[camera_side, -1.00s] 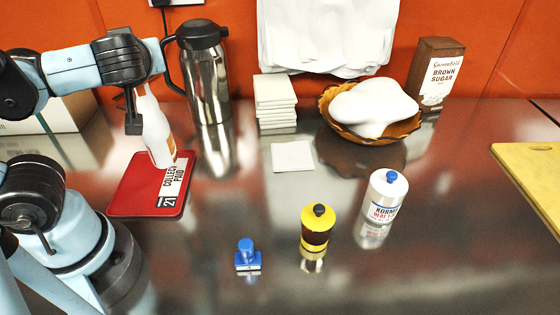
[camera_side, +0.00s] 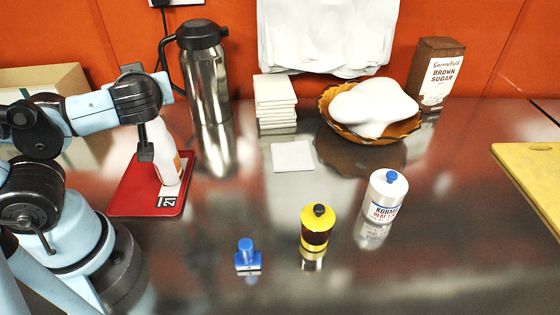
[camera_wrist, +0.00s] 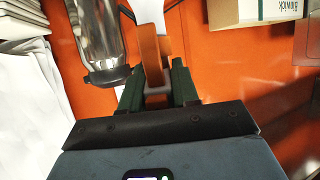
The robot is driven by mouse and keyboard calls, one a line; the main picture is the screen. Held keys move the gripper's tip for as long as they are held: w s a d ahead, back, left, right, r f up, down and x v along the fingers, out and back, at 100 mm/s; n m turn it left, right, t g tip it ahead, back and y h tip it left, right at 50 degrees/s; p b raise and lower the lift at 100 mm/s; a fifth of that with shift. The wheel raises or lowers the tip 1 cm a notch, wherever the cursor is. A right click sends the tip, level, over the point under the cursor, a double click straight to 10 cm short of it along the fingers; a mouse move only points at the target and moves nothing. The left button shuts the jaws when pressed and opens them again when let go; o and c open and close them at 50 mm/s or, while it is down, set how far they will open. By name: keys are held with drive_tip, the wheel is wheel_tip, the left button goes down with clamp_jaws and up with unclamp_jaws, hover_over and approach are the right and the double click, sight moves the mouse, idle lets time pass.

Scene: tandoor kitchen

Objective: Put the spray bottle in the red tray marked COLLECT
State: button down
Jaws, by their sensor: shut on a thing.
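The spray bottle (camera_side: 167,160) is white with an orange label and stands about upright over the red tray (camera_side: 124,196). Its base looks to be at the tray surface, but I cannot tell whether it touches. The bottle hides most of the tray's label; "21" shows. My gripper (camera_side: 146,150) is shut on the spray bottle near its top. In the wrist view, the bottle's orange and white head (camera_wrist: 152,50) is between the fingers of my gripper (camera_wrist: 158,88).
A steel jug (camera_side: 205,80) stands behind the tray. White tiles (camera_side: 275,100) are stacked to its right. A blue stamp (camera_side: 247,256), a yellow-and-dark bottle (camera_side: 317,228) and a white can (camera_side: 385,195) stand at the front and right.

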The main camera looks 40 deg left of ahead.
drive_tip(key=c, duration=0.8)
unclamp_jaws()
drive_tip(key=shift+v, duration=3.8)
drive_tip(key=shift+a+f, duration=0.1)
drive_tip(key=shift+x, duration=3.5)
drive_tip(key=shift+w+a, duration=0.1)
drive_tip(key=shift+a, duration=0.1)
drive_tip(key=shift+r, duration=0.85)
